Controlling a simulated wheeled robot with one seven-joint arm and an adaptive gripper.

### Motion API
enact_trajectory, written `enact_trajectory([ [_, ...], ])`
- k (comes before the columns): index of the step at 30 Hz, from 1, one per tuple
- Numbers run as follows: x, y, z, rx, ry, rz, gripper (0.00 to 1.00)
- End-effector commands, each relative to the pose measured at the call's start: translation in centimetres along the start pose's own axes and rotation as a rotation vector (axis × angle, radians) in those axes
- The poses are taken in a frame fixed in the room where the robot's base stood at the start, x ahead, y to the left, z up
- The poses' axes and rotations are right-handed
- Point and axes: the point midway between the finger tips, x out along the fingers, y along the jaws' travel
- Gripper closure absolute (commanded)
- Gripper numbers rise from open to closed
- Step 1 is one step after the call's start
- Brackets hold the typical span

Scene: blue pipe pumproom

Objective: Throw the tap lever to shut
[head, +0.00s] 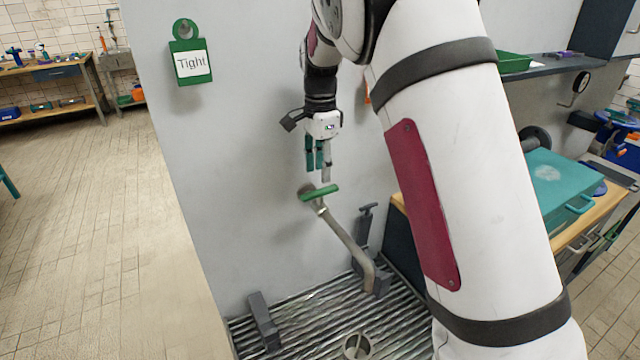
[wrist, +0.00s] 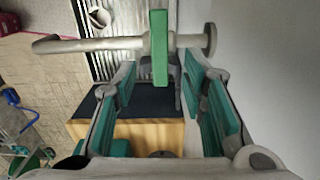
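The tap lever (head: 318,193) is a green bar at the wall end of the tap, lying across it in the head view. The grey tap pipe (head: 345,240) slopes from the wall down to the right, over a ribbed metal drain. My gripper (head: 319,174) is just above the lever and points down. In the wrist view the lever (wrist: 159,48) appears as an upright green bar, centred between the spread fingers of my gripper (wrist: 160,72). The fingers are open and hold nothing. Whether a fingertip touches the lever is unclear.
A dark grey bracket (head: 264,320) stands on the drain (head: 310,310), with a cup-like fitting (head: 357,345) nearby. A teal case (head: 555,188) lies on the right bench. The left floor is clear.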

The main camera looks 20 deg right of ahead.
Motion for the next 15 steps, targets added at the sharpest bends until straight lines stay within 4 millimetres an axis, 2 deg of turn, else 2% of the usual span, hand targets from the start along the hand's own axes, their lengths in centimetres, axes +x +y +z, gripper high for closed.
enact_trajectory([
  [1, -1.0, -0.1, 0.0, 0.000, 0.000, -0.003, 0.62],
  [6, -3.5, -0.1, 0.0, 0.001, 0.000, -0.002, 0.62],
  [15, -4.8, 0.0, 0.0, 0.001, 0.000, 0.001, 0.62],
])
